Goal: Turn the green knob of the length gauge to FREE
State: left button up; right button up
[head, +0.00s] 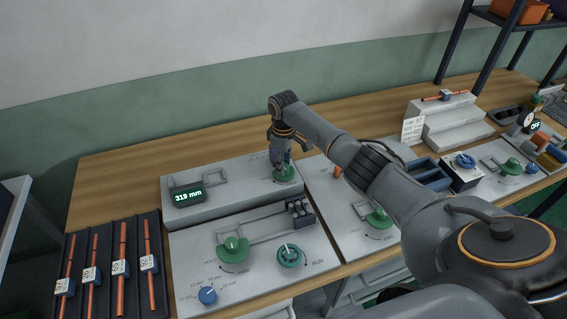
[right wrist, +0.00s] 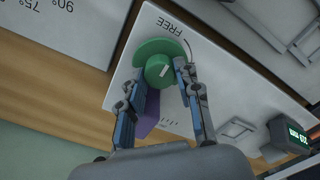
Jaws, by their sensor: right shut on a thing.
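The length gauge is a pale raised block (head: 215,205) at the back of the bench, with a display (head: 188,196) reading 319 mm. Its green knob (head: 285,175) sits at the block's right end, partly hidden by my right gripper (head: 281,163). In the right wrist view, the green knob (right wrist: 158,70) has a short white mark, and the word FREE (right wrist: 172,27) is printed on the panel beyond it. My right gripper (right wrist: 160,82) is shut on the knob, one finger on each side. The label on the near side is mostly hidden. My left gripper is not in view.
In front of the gauge is a pale panel with a green knob (head: 232,249), a teal dial (head: 291,255) and a blue knob (head: 208,295). A dark rack (head: 75,247) of orange rods stands at left. A blue tray (head: 430,174) and grey steps (head: 452,125) stand at right.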

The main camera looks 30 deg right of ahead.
jog(key=o, duration=0.9)
jog(key=shift+r, duration=0.1)
notch_tip(320, 180, up, 12)
jog(key=shift+f, duration=0.1)
dwell(0.4)
